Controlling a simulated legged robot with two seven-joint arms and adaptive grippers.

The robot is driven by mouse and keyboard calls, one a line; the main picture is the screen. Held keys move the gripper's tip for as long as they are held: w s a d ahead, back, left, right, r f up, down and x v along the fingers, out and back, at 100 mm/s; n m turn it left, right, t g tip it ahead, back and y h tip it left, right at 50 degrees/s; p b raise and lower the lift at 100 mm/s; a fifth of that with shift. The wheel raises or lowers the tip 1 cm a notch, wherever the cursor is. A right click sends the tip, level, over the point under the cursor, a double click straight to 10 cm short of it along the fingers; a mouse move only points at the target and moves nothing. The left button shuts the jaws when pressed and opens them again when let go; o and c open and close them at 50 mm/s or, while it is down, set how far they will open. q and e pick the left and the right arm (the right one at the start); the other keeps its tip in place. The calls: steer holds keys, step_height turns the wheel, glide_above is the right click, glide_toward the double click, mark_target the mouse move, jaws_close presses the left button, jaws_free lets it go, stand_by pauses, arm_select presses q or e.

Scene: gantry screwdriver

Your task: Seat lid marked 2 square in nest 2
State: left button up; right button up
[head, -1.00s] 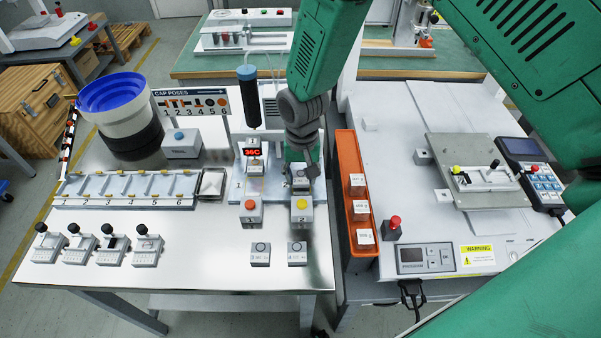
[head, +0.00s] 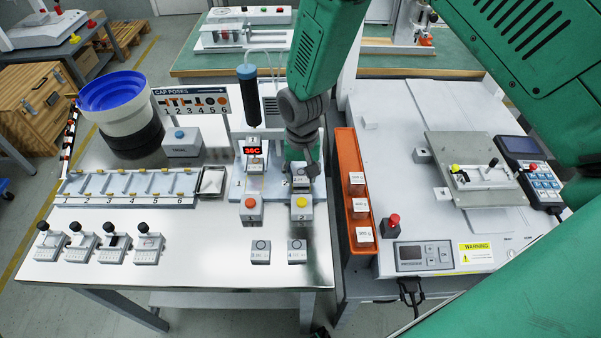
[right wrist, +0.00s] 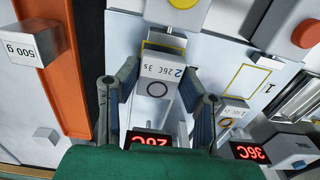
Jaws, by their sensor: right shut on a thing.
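The lid marked 2 (right wrist: 160,72), a grey block with "2 26C 3s" and a dark ring on it, sits between the fingers of my right gripper (right wrist: 158,88) in the right wrist view. The gripper is shut on it. In the head view my right gripper (head: 302,168) is over the right-hand station, behind the yellow button 2 (head: 301,203). Nest 2 is mostly hidden by the lid and fingers; a strip of yellow outline (right wrist: 165,47) shows past the lid. I cannot tell whether the lid touches the nest. My left gripper is out of view.
Station 1 is close to the left, with a red 36C display (head: 252,151) and a lid marked 1 (right wrist: 236,110). An orange bin (head: 347,198) with white weight blocks stands on the right. Two ringed blocks lie in front, one being the left block (head: 260,252).

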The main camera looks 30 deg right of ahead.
mark_target(302, 176)
steer(key=shift+f+b, duration=0.3)
steer(key=shift+f, duration=0.4)
steer(key=o, duration=1.1)
step_height(302, 176, up, 12)
steer(key=shift+f, duration=0.1)
